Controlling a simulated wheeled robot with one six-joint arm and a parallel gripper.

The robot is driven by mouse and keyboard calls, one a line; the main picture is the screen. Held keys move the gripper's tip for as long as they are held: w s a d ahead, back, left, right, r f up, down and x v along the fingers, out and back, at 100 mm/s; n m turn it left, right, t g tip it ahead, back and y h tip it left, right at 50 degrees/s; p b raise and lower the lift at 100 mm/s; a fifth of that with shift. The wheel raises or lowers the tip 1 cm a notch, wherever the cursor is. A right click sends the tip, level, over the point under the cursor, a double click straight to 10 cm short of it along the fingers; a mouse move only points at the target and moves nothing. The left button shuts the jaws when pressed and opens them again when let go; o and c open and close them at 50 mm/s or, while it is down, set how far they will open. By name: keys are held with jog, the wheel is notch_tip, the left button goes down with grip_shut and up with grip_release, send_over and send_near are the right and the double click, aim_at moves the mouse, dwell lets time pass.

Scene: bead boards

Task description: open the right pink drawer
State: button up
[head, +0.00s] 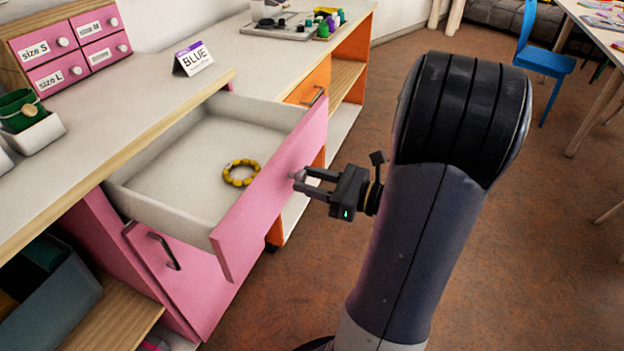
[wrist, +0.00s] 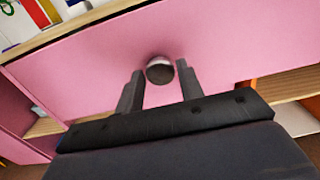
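The right pink drawer (head: 262,196) stands pulled well out from under the counter, and its pale inside shows in the head view. Its pink front, with a round grey knob (wrist: 159,70), fills much of the wrist view. The knob also shows in the head view (head: 299,175). My gripper (head: 301,178) is at the knob, one finger on each side. In the wrist view the fingers (wrist: 159,75) stand apart, with what looks like a narrow gap around the knob. A ring of yellow beads (head: 241,173) lies in the drawer.
A pink cupboard door (head: 185,270) with a dark handle is below the drawer.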

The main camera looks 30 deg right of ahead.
jog(key=o, duration=0.3)
jog(key=p+v, duration=0.1)
jog(key=v, duration=0.9)
jog(key=shift+s+d+p, duration=0.2)
jog(key=shift+s+p, duration=0.15)
jog(key=shift+w+a, duration=0.1)
jog(key=shift+w, duration=0.05)
jog(key=b+x, duration=0.1)
jog(key=x, duration=0.9)
jog(key=shift+w+a+b, duration=0.2)
jog(key=shift+w+b, duration=0.15)
jog(key=shift+b, duration=0.05)
jog(key=shift+a, duration=0.1)
